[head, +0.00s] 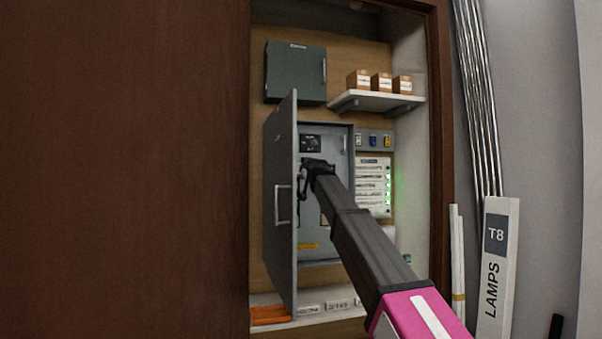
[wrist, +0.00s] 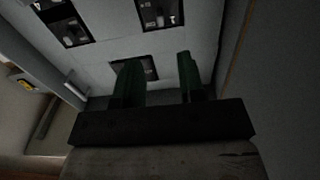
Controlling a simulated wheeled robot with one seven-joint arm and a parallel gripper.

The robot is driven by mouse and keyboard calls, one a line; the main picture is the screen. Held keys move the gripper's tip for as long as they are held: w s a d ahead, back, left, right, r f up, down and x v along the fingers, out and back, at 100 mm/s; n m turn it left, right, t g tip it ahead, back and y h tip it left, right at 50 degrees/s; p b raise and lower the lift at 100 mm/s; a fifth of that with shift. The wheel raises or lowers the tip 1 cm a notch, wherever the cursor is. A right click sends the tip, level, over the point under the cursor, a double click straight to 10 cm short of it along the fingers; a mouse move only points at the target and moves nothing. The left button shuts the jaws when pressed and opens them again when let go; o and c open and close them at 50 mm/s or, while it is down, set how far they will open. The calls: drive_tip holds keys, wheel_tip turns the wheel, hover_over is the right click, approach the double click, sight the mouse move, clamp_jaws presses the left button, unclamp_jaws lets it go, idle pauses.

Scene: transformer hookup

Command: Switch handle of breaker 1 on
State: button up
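The grey breaker cabinet (head: 325,245) is open, its door (head: 281,205) swung out to the left. A dark breaker (head: 310,143) shows in the panel's upper part, just above my gripper (head: 317,166). In the wrist view, the pale panel holds dark breaker openings at upper left (wrist: 64,22), top centre (wrist: 160,13) and lower centre (wrist: 146,66). My gripper (wrist: 160,78) is open, with a clear gap between its fingers. The left finger partly covers the lower opening. I cannot tell contact with any handle, or which breaker is number 1.
A shelf (head: 376,101) with small boxes is at upper right, beside a dark green box (head: 296,72). A white labelled unit with green lights (head: 373,187) stands right of the cabinet. The brown wooden panel (head: 125,170) fills the left. A lamp carton (head: 497,270) stands right.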

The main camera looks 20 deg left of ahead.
drive_tip(key=x, duration=1)
